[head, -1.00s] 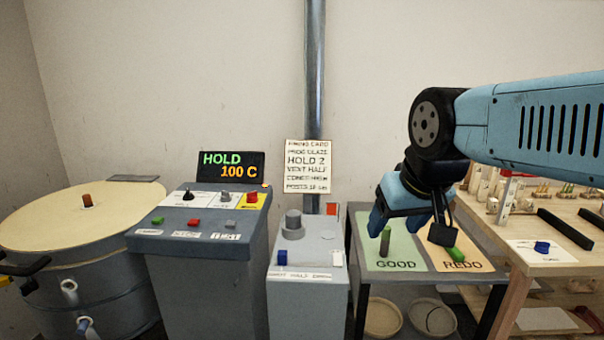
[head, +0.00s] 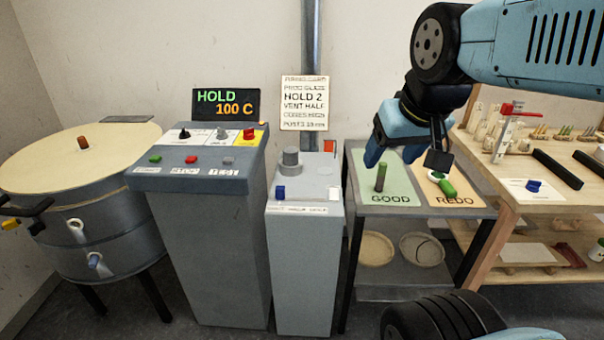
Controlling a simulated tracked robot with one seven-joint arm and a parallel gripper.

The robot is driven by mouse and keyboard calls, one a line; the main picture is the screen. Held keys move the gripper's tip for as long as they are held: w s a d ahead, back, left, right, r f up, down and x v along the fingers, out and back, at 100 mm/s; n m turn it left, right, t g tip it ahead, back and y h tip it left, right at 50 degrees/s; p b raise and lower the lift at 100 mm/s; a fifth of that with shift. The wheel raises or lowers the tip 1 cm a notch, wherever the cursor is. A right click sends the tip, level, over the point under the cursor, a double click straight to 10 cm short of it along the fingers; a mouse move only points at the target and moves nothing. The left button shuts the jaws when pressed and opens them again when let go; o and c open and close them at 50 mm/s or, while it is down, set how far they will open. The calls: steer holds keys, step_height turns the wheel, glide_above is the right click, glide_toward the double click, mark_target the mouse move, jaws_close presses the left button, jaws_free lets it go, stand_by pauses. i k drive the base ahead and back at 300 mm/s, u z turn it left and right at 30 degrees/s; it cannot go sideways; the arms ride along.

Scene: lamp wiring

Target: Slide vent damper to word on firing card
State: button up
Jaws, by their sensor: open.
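The firing card (head: 304,103) hangs on the wall before the metal pipe; its vent line reads "VENT HALF". A grey pedestal (head: 306,258) stands below it. A small blue block (head: 280,193), apparently the damper's slider, sits at the left end of the pedestal's top front. The label strip (head: 303,210) below it is too small to read surely; its middle word looks like "HALF". My gripper (head: 408,158) is open above the GOOD and REDO table, to the right of the pedestal and apart from the blue block. Nothing shows clearly held between its fingers.
A grey round knob (head: 290,162) rises behind the blue block. The control console (head: 199,178) stands left, under a display (head: 226,104) reading "HOLD 100 C". A green upright piece (head: 381,177) stands on the GOOD area below my gripper. The round kiln (head: 80,160) is far left.

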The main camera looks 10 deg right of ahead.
mark_target(281, 190)
steer(key=k, duration=1.15)
steer(key=u, duration=0.45)
steer(key=i, duration=1.6)
steer(key=z, duration=0.3)
